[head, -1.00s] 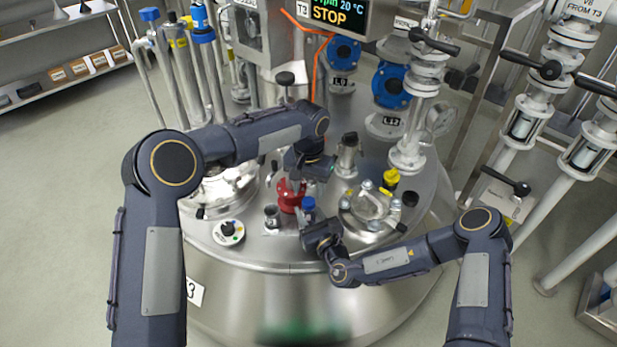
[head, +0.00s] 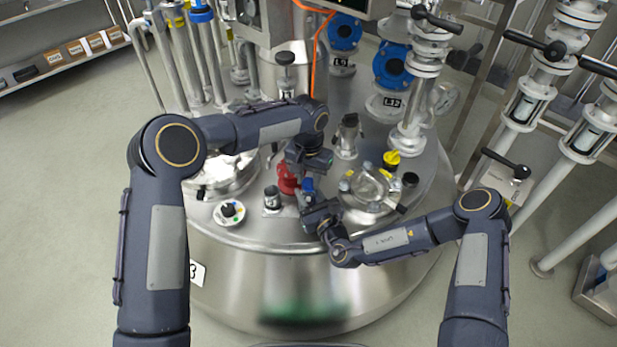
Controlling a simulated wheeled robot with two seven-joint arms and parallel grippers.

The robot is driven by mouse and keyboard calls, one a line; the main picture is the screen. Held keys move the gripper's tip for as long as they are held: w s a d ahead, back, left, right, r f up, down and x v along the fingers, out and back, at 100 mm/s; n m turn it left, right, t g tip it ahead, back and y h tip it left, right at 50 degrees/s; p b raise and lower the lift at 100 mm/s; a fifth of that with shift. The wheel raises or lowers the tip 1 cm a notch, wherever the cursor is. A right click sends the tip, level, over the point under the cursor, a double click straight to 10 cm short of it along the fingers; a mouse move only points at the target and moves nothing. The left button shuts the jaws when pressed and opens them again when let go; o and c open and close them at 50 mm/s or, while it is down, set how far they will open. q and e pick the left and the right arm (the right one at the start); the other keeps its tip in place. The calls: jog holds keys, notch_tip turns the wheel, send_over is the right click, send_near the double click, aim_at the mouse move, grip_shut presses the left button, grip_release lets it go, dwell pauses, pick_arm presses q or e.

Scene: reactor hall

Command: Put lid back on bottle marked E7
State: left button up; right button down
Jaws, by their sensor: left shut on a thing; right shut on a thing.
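My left gripper (head: 304,166) reaches down over the vessel top and is shut at a red thing (head: 286,180), whose shape is partly covered by the gripper. My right gripper (head: 312,200) comes from the lower right and is shut at a small blue piece (head: 308,184), just right of the red thing. The two grippers are very close together. I cannot tell for sure which of these pieces is the lid or the bottle. No E7 mark is readable.
The round steel vessel top (head: 270,232) carries a dial (head: 229,212), a small dark-capped fitting (head: 272,196), a clamped glass port (head: 368,190), a yellow cap (head: 391,158) and a black knob (head: 410,180). Pipes and blue-flanged valves (head: 391,68) stand behind. Open floor lies left.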

aim_at(312, 199)
pick_arm(q)
jog(key=o, duration=1.2)
jog(key=shift+r, duration=0.15)
notch_tip(312, 199, up, 12)
jog(key=shift+f, duration=0.1)
pick_arm(e)
jog(key=c, duration=0.9)
grip_release()
jog(key=p+v, duration=0.2)
jog(key=v, duration=0.5)
jog(key=shift+s+d, duration=0.2)
jog(key=shift+s, duration=0.15)
pick_arm(q)
notch_tip(312, 199, up, 2)
jog(key=shift+r, duration=0.15)
